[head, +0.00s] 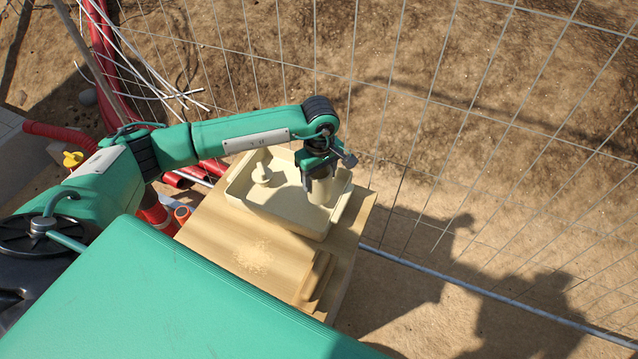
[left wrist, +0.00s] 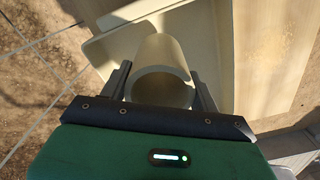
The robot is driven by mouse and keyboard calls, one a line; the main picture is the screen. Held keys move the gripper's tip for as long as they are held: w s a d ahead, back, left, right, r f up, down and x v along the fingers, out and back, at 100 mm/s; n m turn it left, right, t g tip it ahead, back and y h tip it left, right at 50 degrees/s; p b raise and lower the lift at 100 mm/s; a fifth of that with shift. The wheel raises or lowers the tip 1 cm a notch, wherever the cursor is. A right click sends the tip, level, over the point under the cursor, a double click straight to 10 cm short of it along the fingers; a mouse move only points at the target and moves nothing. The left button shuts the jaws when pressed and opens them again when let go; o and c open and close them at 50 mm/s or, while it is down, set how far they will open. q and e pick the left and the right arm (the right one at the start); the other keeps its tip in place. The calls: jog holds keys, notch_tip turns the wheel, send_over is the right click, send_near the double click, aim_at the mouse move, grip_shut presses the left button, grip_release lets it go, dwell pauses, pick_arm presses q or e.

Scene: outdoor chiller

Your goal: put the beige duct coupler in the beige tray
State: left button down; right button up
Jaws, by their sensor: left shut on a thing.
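The beige duct coupler (left wrist: 163,72) is a short, wide tube. My left gripper (head: 319,180) is shut on it, with a finger on either side of the tube in the left wrist view (left wrist: 163,85). In the head view the coupler (head: 321,191) shows below the fingers, at the right part of the beige tray (head: 285,222). The tray also shows in the left wrist view (left wrist: 112,42). The coupler is over or inside the tray; I cannot tell whether it touches the floor of the tray. My right gripper is not in view.
Another beige fitting (head: 262,168) stands in the left part of the tray. A wire fence (head: 430,100) runs behind. Red pipes (head: 105,50) lie at the left.

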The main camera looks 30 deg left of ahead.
pick_arm(q)
notch_tip(320, 180, down, 4)
jog(key=shift+f+p, duration=0.1)
jog(key=shift+p, duration=0.25)
jog(key=shift+f, duration=0.1)
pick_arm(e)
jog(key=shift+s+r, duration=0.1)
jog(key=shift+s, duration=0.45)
pick_arm(q)
jog(key=shift+f, duration=0.15)
jog(key=shift+c, duration=1.8)
grip_release()
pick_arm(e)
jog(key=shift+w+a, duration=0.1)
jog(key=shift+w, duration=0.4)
